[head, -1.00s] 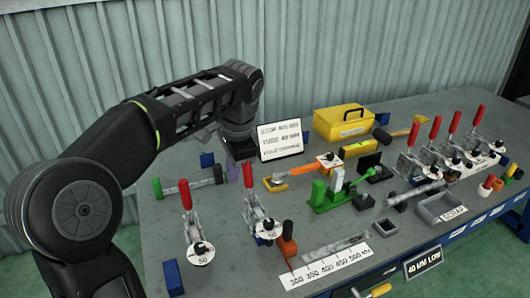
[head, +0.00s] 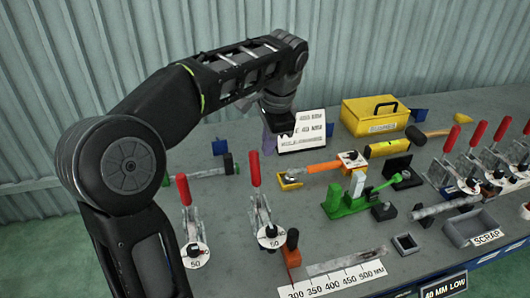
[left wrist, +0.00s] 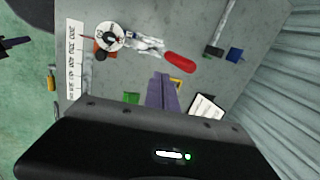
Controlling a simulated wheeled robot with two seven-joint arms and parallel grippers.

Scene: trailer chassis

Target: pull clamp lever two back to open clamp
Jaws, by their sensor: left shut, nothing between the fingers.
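Two toggle clamps with upright red levers stand at the bench's left front. I take the second from the left as clamp two; its red lever (head: 254,169) rises above its metal body and white disc (head: 271,236). In the left wrist view the red lever (left wrist: 180,62) lies right of the disc (left wrist: 110,37). My left gripper (head: 268,142) is behind and above this lever, apart from it, partly hidden by its wrist. Its purple fingers (left wrist: 161,91) are shut and empty. A dark shape at the left wrist view's left edge may be my right gripper (left wrist: 28,41).
The other left clamp's red lever (head: 183,189) stands close by. A sign (head: 303,133) is behind my gripper. A green fixture (head: 345,200), an orange-handled tool (head: 322,168) and a yellow toolbox (head: 375,116) are to the right. More red-levered clamps stand far right.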

